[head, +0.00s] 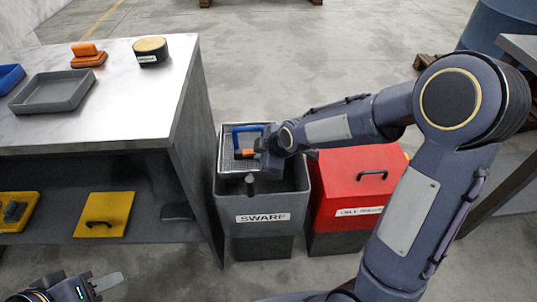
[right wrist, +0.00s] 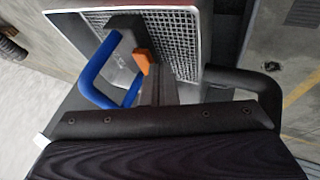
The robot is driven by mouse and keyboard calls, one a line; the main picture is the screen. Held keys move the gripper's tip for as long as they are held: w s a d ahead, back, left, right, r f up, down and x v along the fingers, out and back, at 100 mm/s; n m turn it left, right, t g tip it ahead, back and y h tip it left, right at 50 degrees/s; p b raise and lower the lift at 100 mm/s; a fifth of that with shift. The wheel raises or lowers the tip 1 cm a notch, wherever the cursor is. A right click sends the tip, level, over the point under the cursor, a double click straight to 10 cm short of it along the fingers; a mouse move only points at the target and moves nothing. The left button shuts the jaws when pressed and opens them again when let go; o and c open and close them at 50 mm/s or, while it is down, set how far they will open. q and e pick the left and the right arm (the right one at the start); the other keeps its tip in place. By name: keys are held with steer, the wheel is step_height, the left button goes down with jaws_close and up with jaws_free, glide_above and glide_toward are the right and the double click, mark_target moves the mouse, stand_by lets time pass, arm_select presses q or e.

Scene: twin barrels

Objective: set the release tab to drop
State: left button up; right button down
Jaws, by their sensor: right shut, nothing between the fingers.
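The grey bin marked SWARF (head: 264,205) stands on the floor with a mesh basket (head: 229,165) at its top. A blue handle (head: 236,136) rises over the mesh; it also shows in the right wrist view (right wrist: 98,72). A small orange tab (head: 243,154) sits beside the handle; it also shows in the right wrist view (right wrist: 142,62). My right gripper (head: 260,152) is shut and empty, right by the orange tab. I cannot tell whether they touch. My left gripper (head: 94,284) is low at the left, away from the bin; its jaw opening is unclear.
A red bin (head: 352,172) with a handled lid stands right of the grey one. The workbench (head: 120,110) at left carries a grey tray (head: 52,92), an orange block (head: 88,56) and a round-topped black container (head: 150,50). A yellow panel (head: 102,212) lies on its lower shelf.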

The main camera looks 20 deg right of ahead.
mark_target(251, 152)
steer(key=shift+x, duration=0.8)
steer(key=shift+r, duration=0.1)
steer(key=shift+w, duration=0.1)
steer(key=shift+w+d+b, duration=0.2)
steer(key=shift+w, duration=0.6)
steer(key=shift+w+d+b, duration=0.15)
steer(key=shift+w+b, duration=0.05)
steer(key=shift+w, duration=0.55)
